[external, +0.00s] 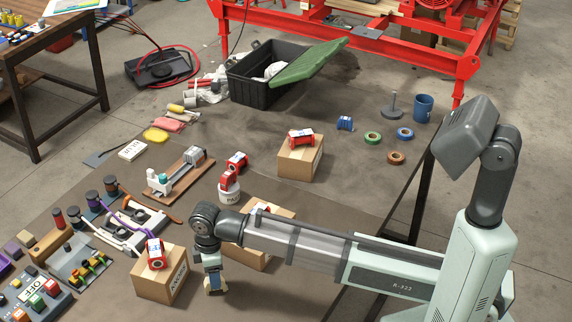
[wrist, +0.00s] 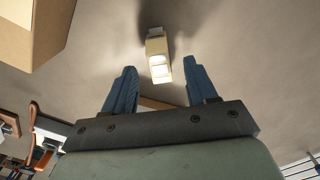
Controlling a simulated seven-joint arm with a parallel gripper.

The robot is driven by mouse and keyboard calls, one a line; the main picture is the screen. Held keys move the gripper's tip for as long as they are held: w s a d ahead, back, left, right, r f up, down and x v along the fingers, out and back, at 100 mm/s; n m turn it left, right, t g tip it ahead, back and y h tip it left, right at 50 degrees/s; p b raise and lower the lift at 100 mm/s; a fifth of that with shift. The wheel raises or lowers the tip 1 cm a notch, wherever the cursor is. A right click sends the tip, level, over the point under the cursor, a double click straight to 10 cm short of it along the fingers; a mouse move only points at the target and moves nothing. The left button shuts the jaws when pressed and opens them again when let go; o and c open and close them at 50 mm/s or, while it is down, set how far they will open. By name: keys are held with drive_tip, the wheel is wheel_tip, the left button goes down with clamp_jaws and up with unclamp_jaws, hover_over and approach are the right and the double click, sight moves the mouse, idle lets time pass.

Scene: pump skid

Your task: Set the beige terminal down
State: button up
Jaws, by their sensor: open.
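The beige terminal (wrist: 158,62) is a small block with pale openings and a grey end. In the wrist view it rests on the brown table surface, in the gap between my fingertips and slightly beyond them. My gripper (wrist: 161,80) is open, with both blue fingers spread and a visible space on each side of the terminal. In the external view my gripper (external: 213,279) points down at the table, right of the cardboard box with a red part on top. There the terminal is mostly hidden, with only a small pale bit showing below the fingers.
The cardboard box (external: 163,276) stands close left of my gripper and shows in the wrist view's upper left (wrist: 28,28). Another box (external: 258,257) is partly behind my arm. A terminal row and switch panel (external: 36,297) lie further left. The table right of my gripper looks clear.

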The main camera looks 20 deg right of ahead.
wheel_tip(320, 180, up, 8)
drive_tip(key=shift+r, duration=0.15)
idle(0.3)
